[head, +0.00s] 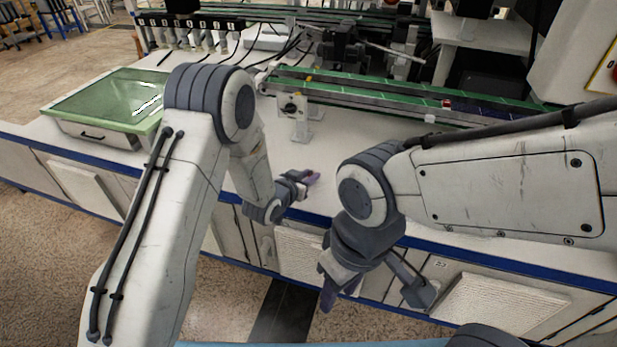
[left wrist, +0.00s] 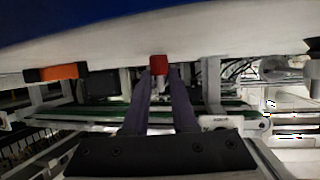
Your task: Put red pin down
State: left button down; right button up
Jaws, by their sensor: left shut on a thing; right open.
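My left gripper (head: 311,177) is over the white worktop (head: 345,150), near its front edge. In the left wrist view, its two purple fingers (left wrist: 158,78) close on the red pin (left wrist: 158,65), which shows as a small red block at the fingertips. I cannot make out the pin in the head view, where the gripper hides it. I cannot tell whether the pin touches the worktop. My right gripper (head: 340,283) is open and empty, hanging lower, in front of the cabinet fronts.
A green conveyor (head: 370,91) runs behind the worktop, with a small bracketed unit (head: 296,105) at its near side. A green-topped case (head: 112,103) stands at the left. An orange and black object (left wrist: 57,73) shows in the left wrist view. The worktop around my left gripper is clear.

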pick_arm(q)
jog(key=shift+f, duration=0.2)
jog(key=c, duration=0.7)
grip_release()
jog(key=shift+r, duration=0.1)
jog(key=shift+r, duration=0.15)
jog(key=s+a+r+g+y, duration=0.1)
jog(key=s+r+g, duration=0.3)
jog(key=s, duration=0.9)
jog(key=s+a+r+m+g+y+p, duration=0.1)
jog(key=s+r+g, duration=0.3)
jog(key=s, duration=0.9)
jog(key=s+a+r+g+y, duration=0.3)
jog(key=s+r, duration=0.4)
jog(key=s, duration=0.5)
jog(key=shift+s+a+m+g+p, duration=0.25)
jog(key=shift+s+m+g+p, duration=0.05)
jog(key=shift+s+g+p, duration=0.1)
